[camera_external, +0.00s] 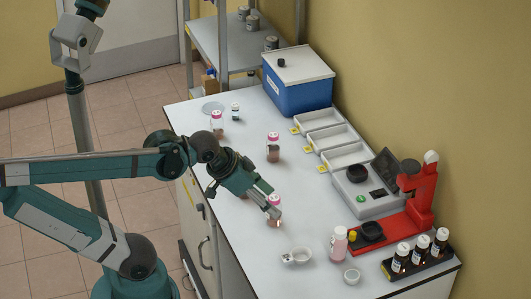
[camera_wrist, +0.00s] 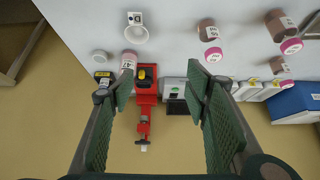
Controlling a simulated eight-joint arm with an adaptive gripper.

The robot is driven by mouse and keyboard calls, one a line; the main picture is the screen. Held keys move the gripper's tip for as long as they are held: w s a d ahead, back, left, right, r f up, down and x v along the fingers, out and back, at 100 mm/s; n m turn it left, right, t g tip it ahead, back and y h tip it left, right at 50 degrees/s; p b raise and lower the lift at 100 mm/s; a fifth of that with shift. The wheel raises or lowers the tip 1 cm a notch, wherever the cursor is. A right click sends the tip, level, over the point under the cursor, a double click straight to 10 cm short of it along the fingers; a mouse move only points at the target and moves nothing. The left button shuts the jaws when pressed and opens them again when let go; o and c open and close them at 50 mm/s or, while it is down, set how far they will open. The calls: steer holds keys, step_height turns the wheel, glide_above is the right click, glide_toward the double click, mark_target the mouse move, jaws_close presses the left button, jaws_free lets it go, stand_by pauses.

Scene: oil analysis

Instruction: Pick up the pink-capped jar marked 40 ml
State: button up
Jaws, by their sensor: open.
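Several brown jars with pink caps stand on the white bench. In the external view one is at the back left (camera_external: 217,121), one in the middle (camera_external: 273,148) and one (camera_external: 274,200) beside my gripper's fingertips. In the wrist view, pink-capped jars show at the upper middle (camera_wrist: 208,32) and upper right (camera_wrist: 278,20). Their marks are too small to read surely, so I cannot tell which is 40 ml. My gripper (camera_external: 272,208) is open and its fingers hold nothing in the wrist view (camera_wrist: 158,82). It partly overlaps the nearest jar; contact is unclear.
A pink bottle (camera_external: 339,244), a white cup (camera_external: 298,257) and a red stand (camera_external: 405,230) are toward the front right. Dark bottles (camera_external: 420,249) stand in a rack there. White trays (camera_external: 334,137), a scale (camera_external: 365,197) and a blue box (camera_external: 298,90) line the wall.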

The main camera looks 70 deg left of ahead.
steer(key=w+a+r+n+g+p, duration=0.1)
steer(key=w+a+r+n+p, duration=0.15)
steer(key=a, duration=0.25)
steer(key=w+a+r+n+g+y+p, duration=0.1)
steer(key=w+a+r+p, duration=0.1)
steer(key=w+a+r, duration=0.3)
steer(key=w+a+r+n+g+p, duration=0.1)
steer(key=w+a+n+p, duration=0.1)
steer(key=a, duration=0.4)
steer(key=n+g+h+p, duration=0.1)
steer(key=n+g+p, duration=0.3)
steer(key=n+p, duration=0.6)
glide_above(217, 113)
step_height(217, 113, down, 6)
steer(key=shift+m, duration=0.25)
step_height(217, 113, down, 11)
steer(key=shift+s+f+p, duration=0.1)
steer(key=shift+f+p, duration=0.05)
steer(key=shift+p, duration=0.25)
steer(key=shift+f, duration=0.25)
steer(key=shift+f, duration=0.1)
steer(key=shift+f, duration=1.2)
